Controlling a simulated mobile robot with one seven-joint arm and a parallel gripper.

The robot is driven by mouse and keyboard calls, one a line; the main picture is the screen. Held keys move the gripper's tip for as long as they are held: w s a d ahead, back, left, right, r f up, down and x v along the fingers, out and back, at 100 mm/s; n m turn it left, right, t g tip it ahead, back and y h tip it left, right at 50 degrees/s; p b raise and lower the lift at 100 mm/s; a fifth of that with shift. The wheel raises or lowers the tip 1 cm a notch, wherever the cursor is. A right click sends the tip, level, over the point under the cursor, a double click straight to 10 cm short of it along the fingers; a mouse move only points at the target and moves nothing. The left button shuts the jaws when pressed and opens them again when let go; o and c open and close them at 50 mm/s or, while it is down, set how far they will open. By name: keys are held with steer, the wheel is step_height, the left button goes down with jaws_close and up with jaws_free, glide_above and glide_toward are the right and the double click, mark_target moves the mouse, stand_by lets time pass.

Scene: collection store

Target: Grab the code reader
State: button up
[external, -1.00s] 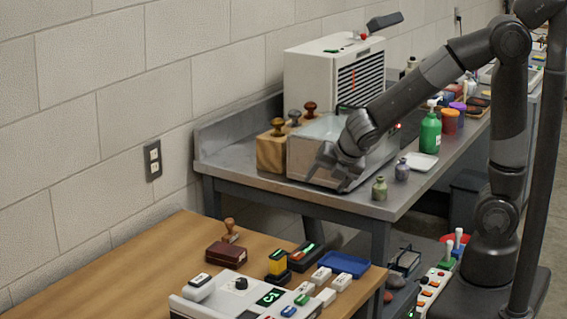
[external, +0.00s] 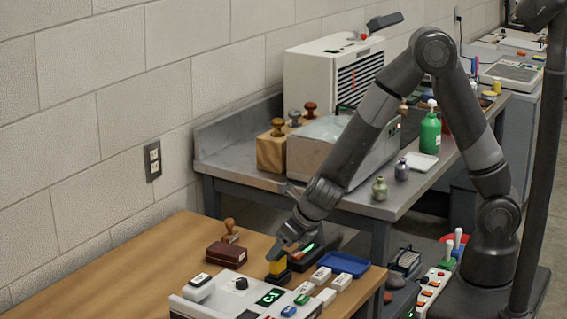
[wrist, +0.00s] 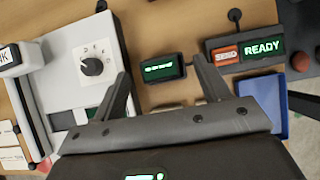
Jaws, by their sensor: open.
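The likely code reader is a small yellow and black device with a lit green display (external: 277,267), standing on the wooden table. In the wrist view its dark top with the green display (wrist: 162,68) lies between my two fingertips. My gripper (external: 284,248) is open, pointing down just above this device. In the wrist view my gripper (wrist: 160,74) has a finger on each side of the display, with gaps visible. I cannot tell how far the fingertips are above the table. The arm hides part of the device's top in the external view.
A grey console (external: 232,284) with a knob stands close to the left. A dark device showing READY (wrist: 250,50) and a blue tray (external: 346,264) are close to the right. Small white blocks (external: 320,276) lie in front.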

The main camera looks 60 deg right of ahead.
mark_target(278, 271)
steer(key=shift+s+f+x, duration=0.1)
steer(key=shift+s+x, duration=0.05)
steer(key=shift+x, duration=1.3)
steer(key=shift+s+f+x, duration=0.1)
steer(key=shift+s+x, duration=0.05)
steer(key=shift+x, duration=1.25)
steer(key=shift+c, duration=0.6)
steer(key=c, duration=1)
